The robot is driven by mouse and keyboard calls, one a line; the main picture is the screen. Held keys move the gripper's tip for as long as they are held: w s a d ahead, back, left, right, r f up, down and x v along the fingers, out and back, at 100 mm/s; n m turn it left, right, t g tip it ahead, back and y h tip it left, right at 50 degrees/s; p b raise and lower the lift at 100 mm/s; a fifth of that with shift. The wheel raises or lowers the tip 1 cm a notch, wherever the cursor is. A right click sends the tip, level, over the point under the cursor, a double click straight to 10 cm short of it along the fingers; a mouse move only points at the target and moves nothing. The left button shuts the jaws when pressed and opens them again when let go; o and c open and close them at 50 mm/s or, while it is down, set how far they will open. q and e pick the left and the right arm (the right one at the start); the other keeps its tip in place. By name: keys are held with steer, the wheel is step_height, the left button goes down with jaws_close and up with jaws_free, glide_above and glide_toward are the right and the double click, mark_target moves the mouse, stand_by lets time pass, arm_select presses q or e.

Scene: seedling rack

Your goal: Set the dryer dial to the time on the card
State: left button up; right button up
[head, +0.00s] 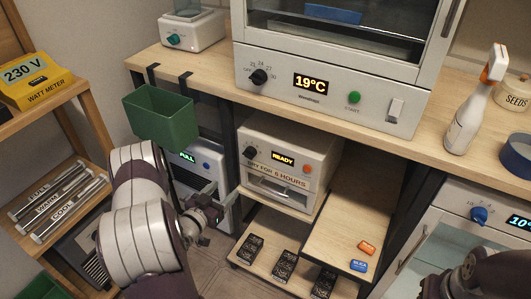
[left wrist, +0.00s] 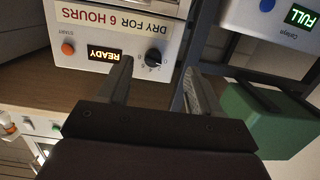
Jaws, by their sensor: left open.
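The dryer (head: 318,158) is a white box under the bench with a lit READY display (head: 283,157). A card (head: 277,168) on its front reads "DRY FOR 6 HOURS"; the card also shows upside down in the left wrist view (left wrist: 110,20). The dryer's black dial (head: 250,153) shows larger in the left wrist view (left wrist: 155,58), where it lies between the open fingers' lines. My left gripper (head: 222,192) is open and empty, apart from the dial, low and left of the dryer front. A dark part of my right arm is at bottom right; its jaws are unclear.
A green bin (head: 163,117) hangs from the bench edge near my left arm. A box with a FULL display (head: 205,165) stands left of the dryer. Below are a shelf (head: 325,225) and several dark packets (head: 285,265). An orange start button (head: 307,169) is on the dryer.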

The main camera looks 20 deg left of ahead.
mark_target(249, 154)
arm_select(q)
steer(key=w+d+r+t+b, duration=0.1)
steer(key=w+r+b, duration=0.1)
steer(key=w, duration=1.1)
steer(key=shift+d+r+t+b, duration=0.2)
steer(key=shift+r+t+b, duration=0.1)
steer(key=shift+r+b, duration=0.15)
steer(key=c, duration=1)
